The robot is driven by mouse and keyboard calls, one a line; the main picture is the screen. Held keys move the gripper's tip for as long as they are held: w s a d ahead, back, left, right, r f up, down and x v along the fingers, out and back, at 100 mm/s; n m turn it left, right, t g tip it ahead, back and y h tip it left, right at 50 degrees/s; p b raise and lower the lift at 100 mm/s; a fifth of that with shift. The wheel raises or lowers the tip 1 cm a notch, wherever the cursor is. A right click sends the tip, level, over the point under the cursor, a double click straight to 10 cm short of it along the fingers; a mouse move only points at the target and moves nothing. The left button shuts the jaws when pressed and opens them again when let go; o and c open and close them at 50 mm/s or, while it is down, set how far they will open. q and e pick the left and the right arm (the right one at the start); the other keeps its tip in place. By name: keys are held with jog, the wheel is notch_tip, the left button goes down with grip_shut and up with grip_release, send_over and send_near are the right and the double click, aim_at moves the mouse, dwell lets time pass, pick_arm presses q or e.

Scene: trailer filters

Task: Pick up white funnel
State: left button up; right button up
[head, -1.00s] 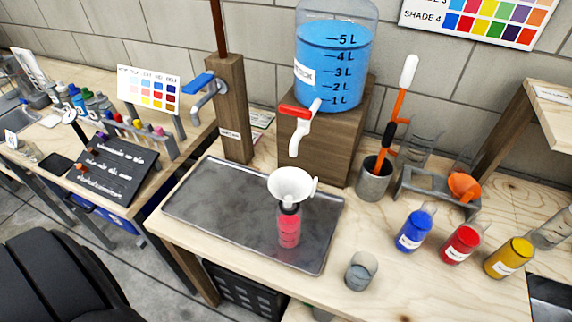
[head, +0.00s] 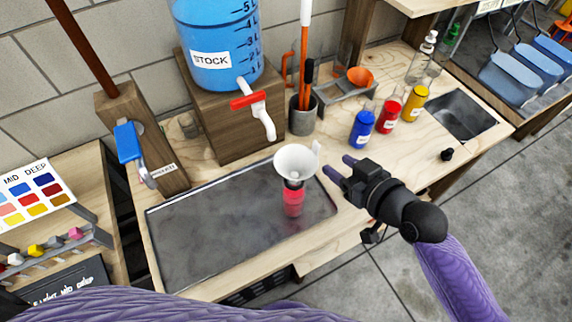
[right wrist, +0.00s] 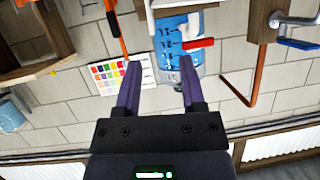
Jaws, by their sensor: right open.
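The white funnel (head: 296,163) stands upright in the neck of a clear bottle with red liquid (head: 293,201), which rests on the dark metal tray (head: 215,228) near its right end. The funnel's small handle points right. My right gripper (head: 339,166) is just right of the funnel, fingers pointing toward it, open and apart from it. In the right wrist view its two fingers (right wrist: 159,66) are spread with nothing between them, and I cannot make out the funnel there. A purple arm of mine crosses the bottom left of the head view; the left gripper is out of view.
The blue stock tank (head: 214,45) on a wooden block has a red-handled tap (head: 256,105) above and behind the funnel. A blue-handled tap (head: 130,148) stands left. Blue, red and yellow bottles (head: 387,115) and a tool cup (head: 301,117) stand behind my right gripper.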

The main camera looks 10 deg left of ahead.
aim_at(320, 145)
jog(key=x, duration=0.2)
jog(key=b+x, duration=0.1)
jog(key=x, duration=0.2)
jog(key=d+x, duration=0.1)
jog(key=x, duration=0.2)
jog(key=shift+w+a+f, duration=0.15)
jog(key=shift+w, duration=0.35)
grip_shut()
